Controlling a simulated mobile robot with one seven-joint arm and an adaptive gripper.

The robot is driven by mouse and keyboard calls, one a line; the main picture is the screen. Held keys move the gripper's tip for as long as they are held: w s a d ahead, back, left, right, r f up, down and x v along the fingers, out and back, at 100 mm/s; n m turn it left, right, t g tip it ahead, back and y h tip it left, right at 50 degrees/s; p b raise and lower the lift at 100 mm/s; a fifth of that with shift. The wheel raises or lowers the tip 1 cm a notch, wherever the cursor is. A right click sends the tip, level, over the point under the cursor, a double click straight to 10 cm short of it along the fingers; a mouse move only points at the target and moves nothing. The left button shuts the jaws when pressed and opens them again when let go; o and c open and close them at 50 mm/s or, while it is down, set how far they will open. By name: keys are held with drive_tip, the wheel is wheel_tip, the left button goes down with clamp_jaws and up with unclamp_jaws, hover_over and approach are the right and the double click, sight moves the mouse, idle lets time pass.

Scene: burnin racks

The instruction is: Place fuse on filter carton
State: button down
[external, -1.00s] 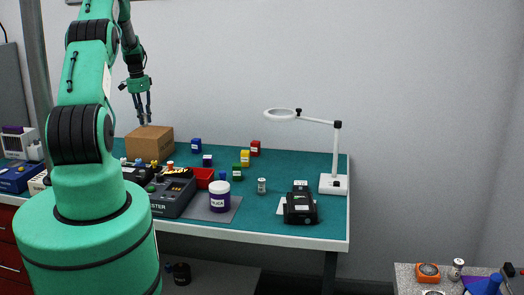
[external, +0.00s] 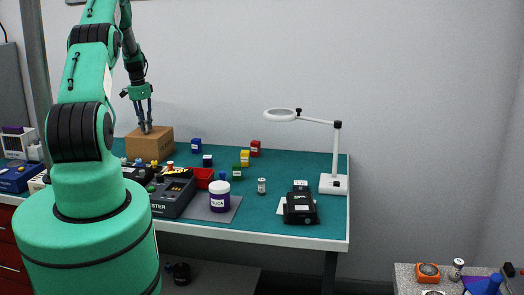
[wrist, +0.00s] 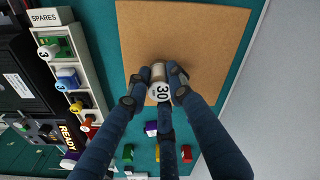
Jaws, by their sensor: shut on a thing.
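The filter carton (external: 145,147) is a plain brown box at the back left of the green bench mat. In the wrist view its flat top (wrist: 190,35) fills the upper middle. My gripper (external: 146,130) points down at the carton, its fingertips at the level of the top. In the wrist view my gripper (wrist: 160,80) is shut on the fuse (wrist: 159,91), a small pale cylinder with a white end marked "30". The fuse lies over the carton's near edge area; I cannot tell whether it touches the top. The fuse is too hidden to make out in the external view.
A white rack marked SPARES (wrist: 47,17) with coloured parts stands beside the carton. Coloured blocks (external: 245,158), a red bin (external: 203,175), a purple-banded jar (external: 219,197), a small cylinder (external: 262,186) and a magnifier lamp (external: 336,160) stand on the bench. The carton top is otherwise clear.

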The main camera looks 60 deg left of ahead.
drive_tip(key=shift+f, duration=0.2)
drive_tip(key=c, duration=1.5)
unclamp_jaws()
drive_tip(key=shift+c, duration=0.2)
drive_tip(key=shift+r, duration=0.1)
wheel_tip(320, 180, up, 12)
drive_tip(key=shift+s+a+b, duration=0.15)
drive_tip(key=shift+s+b, duration=0.3)
drive_tip(key=shift+r, duration=0.1)
